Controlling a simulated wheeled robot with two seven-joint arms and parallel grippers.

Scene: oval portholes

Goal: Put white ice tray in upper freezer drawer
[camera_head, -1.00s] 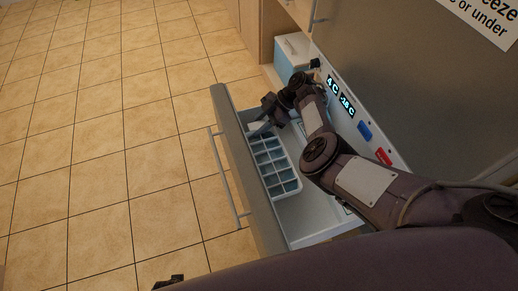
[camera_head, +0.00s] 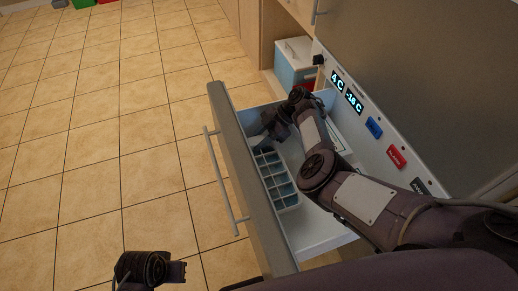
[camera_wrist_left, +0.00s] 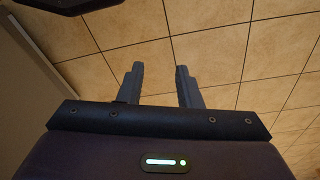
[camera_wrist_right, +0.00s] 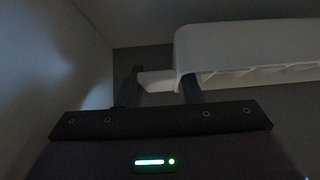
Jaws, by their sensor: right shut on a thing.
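The white ice tray (camera_head: 279,185), with pale blue compartments, is inside the open upper freezer drawer (camera_head: 316,226), close to its front panel. My right gripper (camera_head: 268,138) reaches down into the drawer at the tray's far end. In the right wrist view the gripper (camera_wrist_right: 162,82) is shut on the white tab at the end of the tray (camera_wrist_right: 250,50). Whether the tray rests fully on the drawer floor is hard to tell. My left gripper (camera_wrist_left: 158,85) is open and empty above the floor; in the head view its arm shows at the bottom.
The drawer's bar handle (camera_head: 222,185) faces the tiled floor (camera_head: 100,130). The control panel with displays (camera_head: 345,92) and coloured labels is behind the drawer. A blue and white cooler box (camera_head: 293,62) stands in a cabinet recess beyond.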

